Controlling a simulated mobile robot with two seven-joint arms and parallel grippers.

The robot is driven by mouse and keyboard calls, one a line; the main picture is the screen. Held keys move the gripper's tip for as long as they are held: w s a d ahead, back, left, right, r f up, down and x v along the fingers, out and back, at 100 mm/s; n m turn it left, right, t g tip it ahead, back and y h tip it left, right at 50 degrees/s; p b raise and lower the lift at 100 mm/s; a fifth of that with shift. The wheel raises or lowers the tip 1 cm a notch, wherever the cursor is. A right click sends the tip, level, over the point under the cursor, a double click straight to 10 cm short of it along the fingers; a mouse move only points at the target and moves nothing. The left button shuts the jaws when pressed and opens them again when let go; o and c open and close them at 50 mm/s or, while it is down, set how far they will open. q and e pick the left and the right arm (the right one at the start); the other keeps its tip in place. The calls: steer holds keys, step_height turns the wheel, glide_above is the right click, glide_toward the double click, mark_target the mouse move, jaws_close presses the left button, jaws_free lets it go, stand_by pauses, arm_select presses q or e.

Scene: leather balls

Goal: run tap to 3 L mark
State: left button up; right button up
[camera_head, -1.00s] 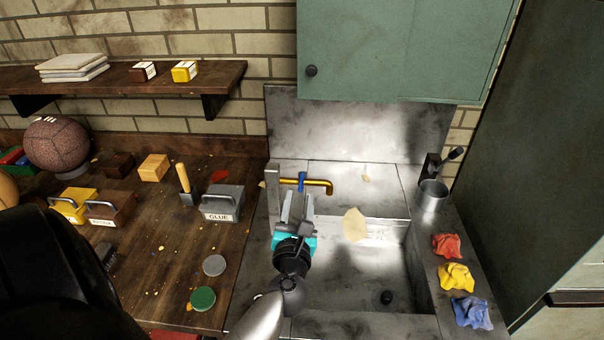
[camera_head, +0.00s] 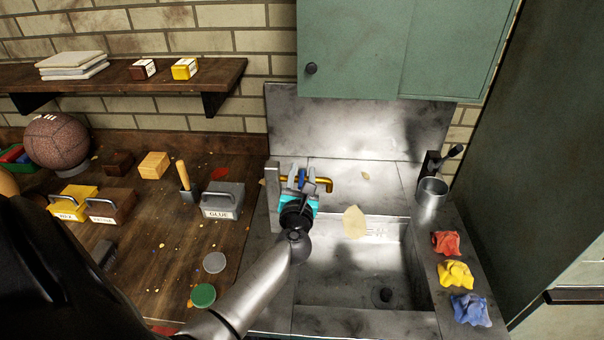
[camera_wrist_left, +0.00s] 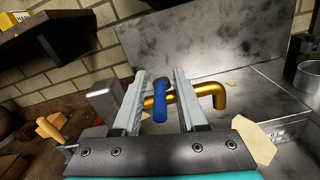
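The brass tap (camera_head: 323,184) with its blue lever (camera_head: 302,178) sits above the back left of the metal sink (camera_head: 345,292). In the left wrist view the brass spout (camera_wrist_left: 212,90) points right and the blue lever (camera_wrist_left: 160,103) stands between my fingers. My left gripper (camera_head: 297,182) is open around the lever, with a gap on both sides. The lever's lower end is close to the gripper's front edge. A drain (camera_head: 385,295) shows in the sink floor. Litre marks on the sink wall are too small to read. No water shows from the spout. My right gripper is not in view.
A metal cup (camera_head: 432,194) stands on the right ledge with red (camera_head: 446,242), yellow (camera_head: 456,274) and blue (camera_head: 470,309) cloths. A glue box (camera_head: 222,201) stands left of the sink. A green cabinet (camera_head: 400,50) hangs above.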

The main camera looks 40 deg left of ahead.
arm_select(q)
jaws_close()
stand_by(1.2)
